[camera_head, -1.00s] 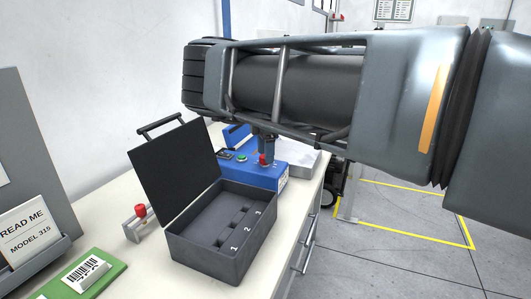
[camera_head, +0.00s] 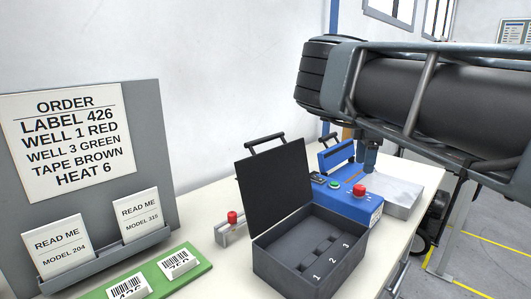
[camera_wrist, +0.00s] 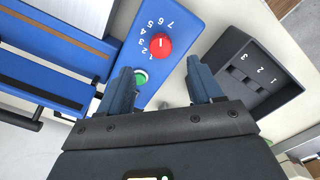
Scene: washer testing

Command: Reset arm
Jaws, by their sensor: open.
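My gripper (camera_wrist: 163,85) is open and empty in the wrist view, its two dark blue fingers apart above the table. Below and between the fingers is the edge of a blue machine with a red knob (camera_wrist: 161,43) on a dial with numbers and a green button (camera_wrist: 140,78). In the head view my arm crosses the upper right, and the gripper end (camera_head: 370,155) points down beside the blue machine (camera_head: 345,203). An open black case (camera_head: 285,270) with wells numbered 1, 2 and 3 stands in front of the machine; it also shows right of the gripper in the wrist view (camera_wrist: 245,68).
An order board (camera_head: 67,132) stands at the left, with READ ME cards (camera_head: 58,250) in a holder. A green tray (camera_head: 200,272) holds barcode labels. A white wall rises behind the table.

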